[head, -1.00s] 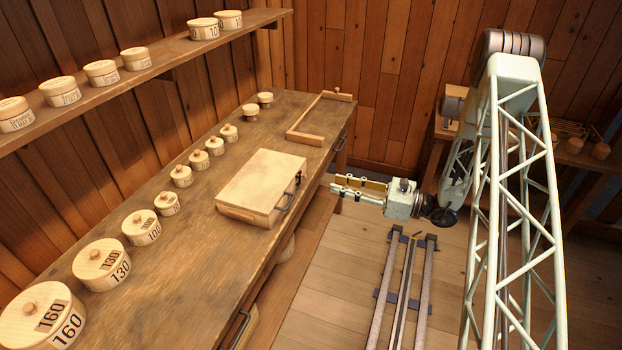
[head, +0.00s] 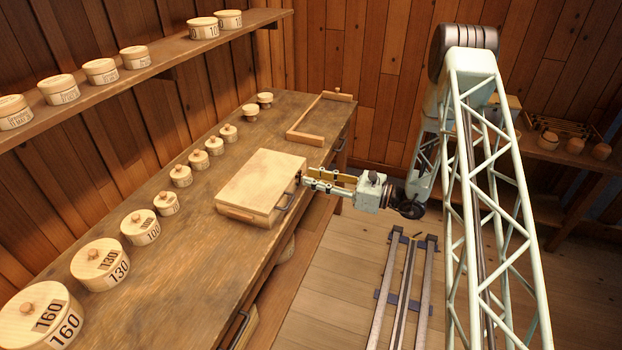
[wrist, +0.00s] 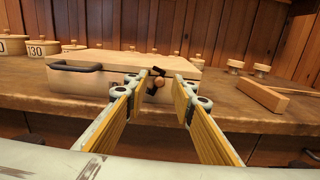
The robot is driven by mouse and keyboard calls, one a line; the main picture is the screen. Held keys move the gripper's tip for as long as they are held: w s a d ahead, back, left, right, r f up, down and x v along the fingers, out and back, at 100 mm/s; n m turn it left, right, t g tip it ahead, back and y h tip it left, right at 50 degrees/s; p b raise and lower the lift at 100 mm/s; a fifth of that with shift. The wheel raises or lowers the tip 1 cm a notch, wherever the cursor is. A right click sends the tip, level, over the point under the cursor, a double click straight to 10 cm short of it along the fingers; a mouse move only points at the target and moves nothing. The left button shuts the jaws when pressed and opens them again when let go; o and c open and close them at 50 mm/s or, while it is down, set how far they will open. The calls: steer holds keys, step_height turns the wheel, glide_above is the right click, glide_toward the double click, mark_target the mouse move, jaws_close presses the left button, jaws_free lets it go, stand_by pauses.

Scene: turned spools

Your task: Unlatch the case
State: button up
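The case (head: 262,182) is a pale wooden box lying shut on the workbench, with a dark handle (head: 285,201) on its front side. In the wrist view the case (wrist: 110,64) is straight ahead, its handle (wrist: 75,66) to the left. In the wrist view the fingertips (wrist: 169,82) stand apart on either side of the latch. Whether they touch it I cannot tell.
Lidded round boxes (head: 141,227) line the back of the workbench (head: 190,262). A wooden frame (head: 305,138) lies beyond the case; its near bar shows right of my gripper in the wrist view (wrist: 264,96). A shelf (head: 150,72) runs above the bench.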

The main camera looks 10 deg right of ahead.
steer(key=shift+w+a, duration=0.25)
steer(key=shift+a, duration=0.2)
steer(key=shift+c, duration=0.5)
jaws_close()
steer(key=shift+w+d+f+m, duration=0.1)
steer(key=shift+m, duration=0.3)
steer(key=shift+w+d+f+m+p, duration=0.1)
steer(key=shift+f+m+p, duration=0.35)
steer(key=shift+m, duration=0.7)
steer(key=shift+w+d+f+m+p, duration=0.15)
steer(key=shift+m+p, duration=0.55)
steer(key=shift+m, duration=0.4)
steer(key=shift+w+f+m+p, duration=0.1)
steer(key=shift+f+m+p, duration=0.15)
steer(key=shift+m+p, duration=0.6)
steer(key=shift+m+b, duration=0.3)
